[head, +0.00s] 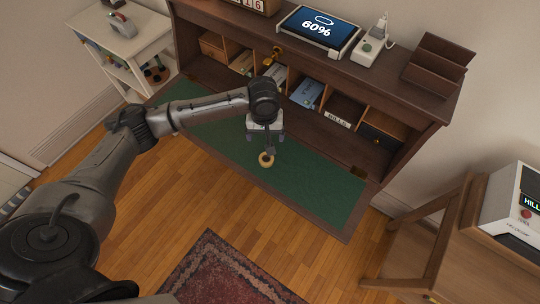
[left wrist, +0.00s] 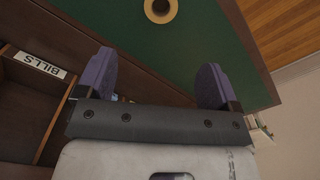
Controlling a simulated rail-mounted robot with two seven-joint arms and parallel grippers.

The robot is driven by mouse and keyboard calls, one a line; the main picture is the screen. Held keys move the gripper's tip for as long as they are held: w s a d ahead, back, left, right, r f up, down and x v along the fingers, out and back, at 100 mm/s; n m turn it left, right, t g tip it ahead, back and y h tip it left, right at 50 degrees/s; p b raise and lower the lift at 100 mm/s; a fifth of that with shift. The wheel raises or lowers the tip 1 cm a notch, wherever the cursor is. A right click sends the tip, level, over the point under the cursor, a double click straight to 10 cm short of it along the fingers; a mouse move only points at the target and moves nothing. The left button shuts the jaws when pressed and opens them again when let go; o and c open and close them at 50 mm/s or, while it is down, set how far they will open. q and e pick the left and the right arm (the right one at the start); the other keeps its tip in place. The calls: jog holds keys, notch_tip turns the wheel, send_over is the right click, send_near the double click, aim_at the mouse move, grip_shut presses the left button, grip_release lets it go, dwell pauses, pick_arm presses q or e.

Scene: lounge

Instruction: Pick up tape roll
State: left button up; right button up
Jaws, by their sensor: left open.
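The tape roll (head: 266,160) is a small tan ring lying on the green desk surface (head: 310,190) of an open secretary desk. It also shows at the top of the left wrist view (left wrist: 161,9), with a dark hole in its middle. My left gripper (head: 268,148) is just beside the tape roll in the head view, pointing down. In the left wrist view its two purple-padded fingers (left wrist: 155,82) are wide apart with nothing between them. The tape roll lies beyond the fingertips and is not gripped. My right gripper is not in view.
The desk's cubbyholes (head: 340,105) hold papers and a "BILLS" label (head: 338,120). A tablet showing 60% (head: 318,28), a white device (head: 373,45) and a brown rack (head: 438,62) stand on top. A white side table (head: 118,35) is at left. The green surface around the roll is clear.

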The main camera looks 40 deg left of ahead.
pick_arm(q)
jog(key=n, duration=0.2)
jog(key=n+b, duration=0.1)
jog(key=b, duration=0.1)
send_over(266, 158)
notch_tip(266, 158, down, 8)
jog(key=shift+w+f, duration=0.1)
jog(key=shift+f, duration=0.15)
jog(key=shift+s+d+f+b, duration=0.1)
jog(key=shift+f+b, duration=0.55)
jog(key=shift+f, duration=0.65)
jog(key=shift+s+f+b, duration=0.1)
jog(key=shift+f+b, duration=0.55)
jog(key=shift+f, duration=0.75)
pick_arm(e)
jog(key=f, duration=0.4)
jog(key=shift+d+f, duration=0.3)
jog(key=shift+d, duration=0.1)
pick_arm(q)
jog(key=shift+c, duration=0.5)
jog(key=c, duration=0.9)
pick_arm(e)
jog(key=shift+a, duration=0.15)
